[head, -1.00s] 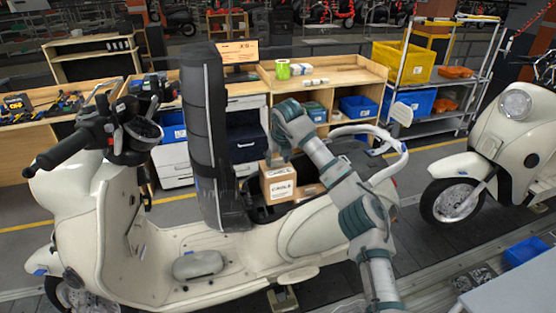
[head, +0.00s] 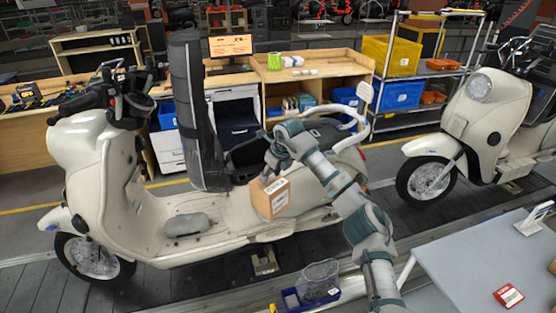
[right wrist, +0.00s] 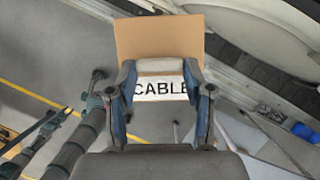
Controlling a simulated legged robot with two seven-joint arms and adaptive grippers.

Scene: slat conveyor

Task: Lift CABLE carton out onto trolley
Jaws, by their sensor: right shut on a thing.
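The CABLE carton (head: 271,199) is a small brown box, held slightly tilted in front of the near scooter's side panel in the head view. My right gripper (head: 273,173) is shut on it from above. In the right wrist view, the carton (right wrist: 160,38) sits between the fingers, with a white label reading CABLE partly covered by the gripper (right wrist: 160,70). A grey flat top (head: 480,245) at the lower right of the head view appears to be the trolley, apart from the carton.
The cream scooter (head: 180,225) stands on the slat conveyor (head: 200,285), its dark seat (head: 193,110) raised upright beside the open compartment (head: 246,157). A blue bin (head: 310,298) is at the front. A red item (head: 508,296) and a small stand (head: 535,217) occupy the grey top.

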